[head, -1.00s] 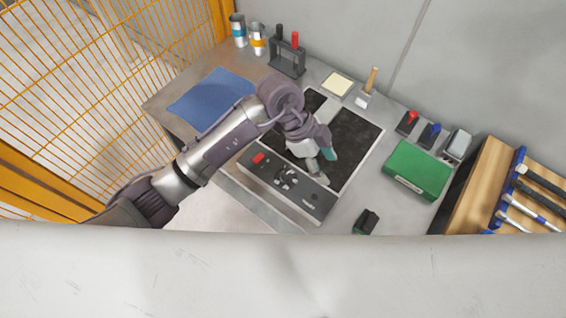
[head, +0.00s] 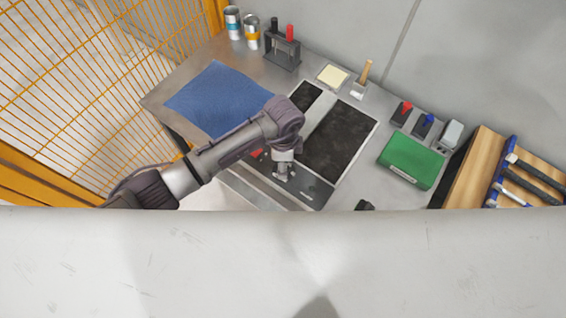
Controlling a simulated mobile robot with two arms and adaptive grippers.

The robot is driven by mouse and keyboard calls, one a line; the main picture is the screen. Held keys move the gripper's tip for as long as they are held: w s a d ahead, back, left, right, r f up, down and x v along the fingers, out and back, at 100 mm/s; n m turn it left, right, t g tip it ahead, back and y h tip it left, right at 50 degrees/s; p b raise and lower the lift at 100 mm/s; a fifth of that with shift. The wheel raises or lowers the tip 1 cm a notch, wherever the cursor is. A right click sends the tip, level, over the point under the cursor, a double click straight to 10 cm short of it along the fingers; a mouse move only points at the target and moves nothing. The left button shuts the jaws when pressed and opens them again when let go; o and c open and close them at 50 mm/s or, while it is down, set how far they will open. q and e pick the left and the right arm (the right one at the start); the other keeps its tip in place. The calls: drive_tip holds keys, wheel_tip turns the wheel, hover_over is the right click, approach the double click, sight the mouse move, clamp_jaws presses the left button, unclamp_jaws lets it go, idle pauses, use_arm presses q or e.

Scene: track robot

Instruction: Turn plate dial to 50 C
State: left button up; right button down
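The hot plate with a black top (head: 338,140) lies on the grey bench, its grey control panel (head: 314,186) along the front edge. A red switch (head: 257,153) shows at the panel's left end, partly behind my arm. My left gripper (head: 283,176) points down at the middle of the panel, where the dial was visible before. The gripper and wrist now cover the dial, so I cannot tell whether the fingers touch it or how the dial is set. The fingers are too small and overlapped to read their opening. My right gripper is not in view.
A blue cloth (head: 220,98) lies left of the plate. A green box (head: 411,160) and a small dark block (head: 364,205) are to the right. Cans (head: 233,22), a dark stand (head: 282,52), a yellow pad (head: 332,76) and a brush (head: 362,80) stand behind.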

use_arm(q)
drive_tip(key=shift+f, duration=1.05)
clamp_jaws()
